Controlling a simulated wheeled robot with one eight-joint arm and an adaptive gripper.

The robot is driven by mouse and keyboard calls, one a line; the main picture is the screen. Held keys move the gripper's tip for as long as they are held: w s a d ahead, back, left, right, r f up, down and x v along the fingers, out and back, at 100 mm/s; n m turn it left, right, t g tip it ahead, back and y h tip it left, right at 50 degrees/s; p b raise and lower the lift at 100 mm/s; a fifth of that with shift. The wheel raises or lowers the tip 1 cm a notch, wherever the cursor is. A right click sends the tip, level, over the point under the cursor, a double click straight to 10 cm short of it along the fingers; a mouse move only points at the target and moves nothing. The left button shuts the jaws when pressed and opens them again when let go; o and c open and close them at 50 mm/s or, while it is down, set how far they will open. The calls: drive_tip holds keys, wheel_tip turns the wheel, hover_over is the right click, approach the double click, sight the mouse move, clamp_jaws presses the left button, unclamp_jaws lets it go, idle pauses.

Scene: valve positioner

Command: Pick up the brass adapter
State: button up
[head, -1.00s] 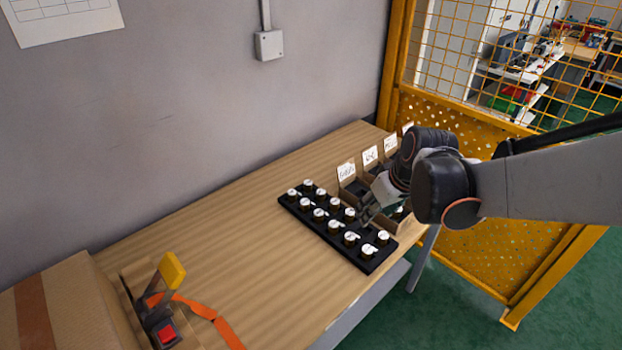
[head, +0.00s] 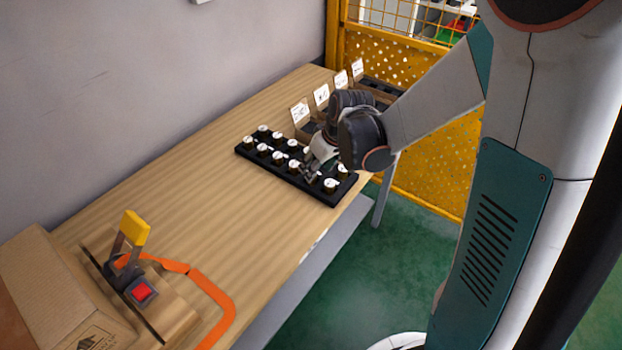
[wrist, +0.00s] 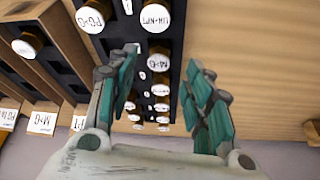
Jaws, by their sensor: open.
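Several small brass adapters with white lettered caps stand upright in rows in a black rack (head: 250,155) on the wooden bench. Which one the task means I cannot tell. My gripper (head: 311,168) is over the right part of the rack in the head view and hides some of them. In the wrist view my gripper (wrist: 163,62) is open, with teal-padded fingers to either side of the rack's columns. One capped adapter (wrist: 158,62) shows between the fingers, and two more, a left one (wrist: 90,19) and a right one (wrist: 156,18), sit beyond it. Nothing is visibly held.
Wooden bins with white cards (head: 299,112) stand behind the rack, close to my wrist; one holds a capped part (wrist: 28,44). A clamp-like device with a yellow handle (head: 134,228), an orange strap (head: 205,284) and a cardboard box (head: 60,290) are at the near left. The middle bench is clear.

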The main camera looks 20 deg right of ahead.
drive_tip(key=b+x, duration=0.2)
drive_tip(key=x, duration=0.3)
drive_tip(key=shift+w, duration=0.15)
drive_tip(key=shift+r, duration=0.15)
clamp_jaws()
